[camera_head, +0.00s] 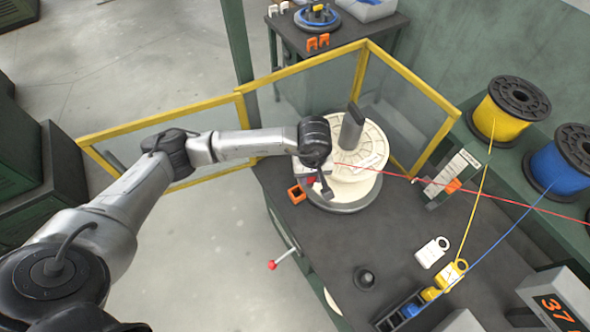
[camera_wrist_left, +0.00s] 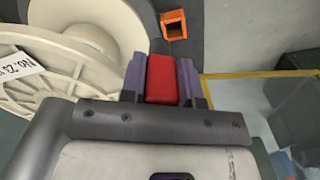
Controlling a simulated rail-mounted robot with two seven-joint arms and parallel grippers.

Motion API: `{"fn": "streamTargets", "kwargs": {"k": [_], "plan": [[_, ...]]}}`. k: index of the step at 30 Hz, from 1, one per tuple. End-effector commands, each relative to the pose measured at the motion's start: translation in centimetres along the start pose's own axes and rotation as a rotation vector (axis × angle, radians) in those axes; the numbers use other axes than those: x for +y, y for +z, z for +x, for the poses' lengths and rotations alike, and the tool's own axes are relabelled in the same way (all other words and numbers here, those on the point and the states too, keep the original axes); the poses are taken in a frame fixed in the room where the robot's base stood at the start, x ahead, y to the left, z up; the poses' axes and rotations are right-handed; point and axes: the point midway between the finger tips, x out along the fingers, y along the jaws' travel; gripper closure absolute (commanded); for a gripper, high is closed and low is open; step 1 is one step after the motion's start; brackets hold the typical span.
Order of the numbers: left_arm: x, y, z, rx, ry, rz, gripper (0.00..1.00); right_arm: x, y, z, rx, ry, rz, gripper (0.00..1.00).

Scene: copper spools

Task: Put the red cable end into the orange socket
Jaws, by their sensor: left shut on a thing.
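My left gripper (camera_head: 311,179) is shut on the red cable end (camera_wrist_left: 161,79), a red block held between the two purple-grey fingers in the left wrist view. The orange socket (camera_wrist_left: 174,25) is a small open square box, just beyond the fingertips and a little to the right there. In the head view the orange socket (camera_head: 297,194) sits on the dark table, just left of and below the gripper, apart from it. The red cable (camera_head: 440,182) runs from near the gripper to the right. My right gripper is not in view.
A cream spool (camera_head: 371,153) stands on a round base beside the gripper. Yellow-framed clear panels (camera_head: 310,85) border the table (camera_head: 330,250). Yellow (camera_head: 500,118) and blue (camera_head: 552,172) cable spools stand at right. A red-knobbed lever (camera_head: 272,265) sticks out at the table's left edge.

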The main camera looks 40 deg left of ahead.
Motion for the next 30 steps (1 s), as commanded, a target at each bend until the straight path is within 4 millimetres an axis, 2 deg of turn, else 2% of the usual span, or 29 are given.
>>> {"fn": "streamTargets", "kwargs": {"k": [6,12,30], "plan": [[-2.1,-1.7,3.0,-0.002,-0.002,-0.263,0.95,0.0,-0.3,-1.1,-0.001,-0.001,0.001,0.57],[-3.2,-2.9,4.4,0.000,0.001,-0.409,0.95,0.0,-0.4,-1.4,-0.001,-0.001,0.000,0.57],[-3.4,-3.0,6.7,-0.001,0.002,-0.434,0.95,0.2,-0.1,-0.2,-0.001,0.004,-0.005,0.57]]}}
